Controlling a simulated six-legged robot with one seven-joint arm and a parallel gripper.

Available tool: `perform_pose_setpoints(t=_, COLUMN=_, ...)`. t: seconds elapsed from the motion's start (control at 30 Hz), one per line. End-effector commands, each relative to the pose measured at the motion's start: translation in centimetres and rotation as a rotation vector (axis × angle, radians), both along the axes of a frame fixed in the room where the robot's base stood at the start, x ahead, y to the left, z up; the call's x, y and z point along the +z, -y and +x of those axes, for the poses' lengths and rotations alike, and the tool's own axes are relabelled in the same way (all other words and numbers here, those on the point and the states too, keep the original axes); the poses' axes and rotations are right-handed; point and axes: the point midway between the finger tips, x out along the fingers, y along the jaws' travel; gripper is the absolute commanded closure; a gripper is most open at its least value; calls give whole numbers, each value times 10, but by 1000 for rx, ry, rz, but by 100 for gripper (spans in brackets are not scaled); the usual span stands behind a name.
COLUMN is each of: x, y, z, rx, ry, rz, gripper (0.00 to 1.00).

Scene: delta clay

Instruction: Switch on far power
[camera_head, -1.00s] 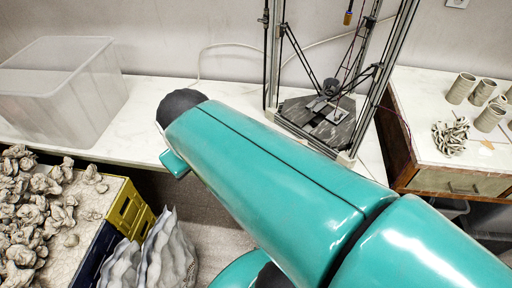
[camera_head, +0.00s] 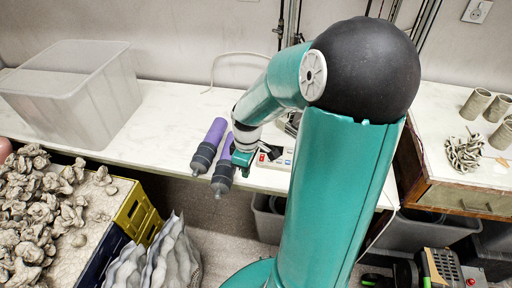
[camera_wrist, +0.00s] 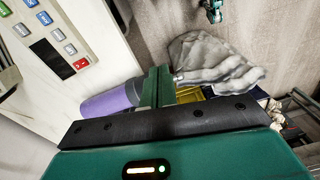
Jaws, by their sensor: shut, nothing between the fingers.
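A white control panel (camera_head: 272,158) sits at the front edge of the white bench, with a red switch (camera_head: 262,157) at its left. In the wrist view the panel (camera_wrist: 62,40) fills the upper left. It has a dark display, several coloured buttons and the red switch (camera_wrist: 81,64). My gripper (camera_head: 241,160) is just left of the panel in the head view. In the wrist view my gripper (camera_wrist: 158,78) is shut and empty, its fingers to the right of the red switch and apart from it. My arm hides part of the panel and the printer base.
Two purple and grey tubes (camera_head: 208,147) lie at the bench edge close to my gripper; a purple one also shows in the wrist view (camera_wrist: 110,100). A clear bin (camera_head: 75,95) stands at left. Clay pieces and grey wavy forms (camera_head: 165,258) are in front. A wall socket (camera_head: 478,11) is top right.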

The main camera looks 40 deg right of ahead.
Motion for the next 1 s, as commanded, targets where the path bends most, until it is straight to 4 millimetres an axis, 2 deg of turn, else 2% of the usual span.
perform_pose_setpoints(t=0.03, x=-9, y=8, z=0, rx=10, ry=6, rz=36, gripper=100)
perform_pose_setpoints(t=0.2, x=-30, y=28, z=3, rx=67, ry=66, rz=134, gripper=100)
perform_pose_setpoints(t=0.47, x=-44, y=63, z=9, rx=132, ry=239, rz=253, gripper=100)
perform_pose_setpoints(t=0.67, x=-39, y=101, z=12, rx=158, ry=431, rz=293, gripper=100)
perform_pose_setpoints(t=0.9, x=-18, y=154, z=7, rx=167, ry=665, rz=266, gripper=100)
perform_pose_setpoints(t=1.0, x=-11, y=168, z=3, rx=168, ry=723, rz=245, gripper=100)
